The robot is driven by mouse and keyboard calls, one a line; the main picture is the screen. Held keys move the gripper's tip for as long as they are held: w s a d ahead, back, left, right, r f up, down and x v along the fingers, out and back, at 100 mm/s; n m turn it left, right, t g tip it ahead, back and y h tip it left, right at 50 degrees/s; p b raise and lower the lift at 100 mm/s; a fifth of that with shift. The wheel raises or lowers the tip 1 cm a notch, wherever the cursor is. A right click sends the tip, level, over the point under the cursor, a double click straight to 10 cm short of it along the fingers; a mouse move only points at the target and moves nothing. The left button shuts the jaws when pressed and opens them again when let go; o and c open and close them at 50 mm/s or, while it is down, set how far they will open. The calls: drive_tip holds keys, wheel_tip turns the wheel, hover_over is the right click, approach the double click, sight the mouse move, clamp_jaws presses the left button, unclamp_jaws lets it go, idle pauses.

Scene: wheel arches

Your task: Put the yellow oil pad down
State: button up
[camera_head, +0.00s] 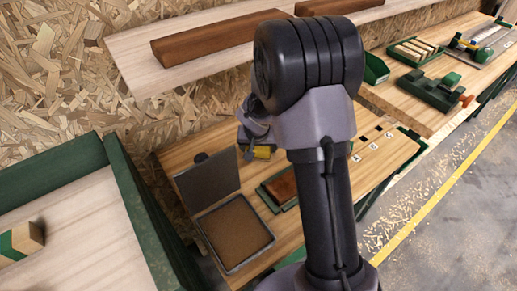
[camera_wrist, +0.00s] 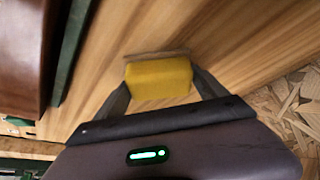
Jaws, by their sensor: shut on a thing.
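A yellow oil pad (camera_wrist: 160,79), a small block with a tan strip along its far edge, is between the fingers of my gripper (camera_wrist: 163,88) in the wrist view. My gripper is shut on it. Bare wood grain surrounds the pad in the wrist view. I cannot tell whether the pad touches the wood. My arm hides part of the bench in the head view.
An open tin (camera_head: 236,232) with a brown filling and raised grey lid (camera_head: 207,180) stands at the bench front. A green tray with a red-brown block (camera_head: 282,187) lies beside it. A strip marked with letters (camera_head: 372,146) is right of my arm. A shelf (camera_head: 135,50) runs above.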

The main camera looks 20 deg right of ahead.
drive_tip(key=shift+r, duration=0.15)
drive_tip(key=o, duration=1.8)
drive_tip(key=s+a+f+p+v, duration=0.15)
drive_tip(key=p+v, duration=0.35)
drive_tip(key=v, duration=1.6)
drive_tip(key=s+a+r+y, duration=0.1)
drive_tip(key=s+a+r, duration=0.2)
drive_tip(key=s, duration=0.3)
drive_tip(key=s+a+r+t+y, duration=0.1)
drive_tip(key=s+a+r, duration=0.2)
drive_tip(key=s, duration=0.4)
drive_tip(key=s+a+r+n+y, duration=0.1)
drive_tip(key=s+a+r+y, duration=0.1)
drive_tip(key=s, duration=0.4)
drive_tip(key=shift+s+a+r+t, duration=0.3)
drive_tip(key=shift+a+r, duration=0.35)
drive_tip(key=shift+a, duration=0.2)
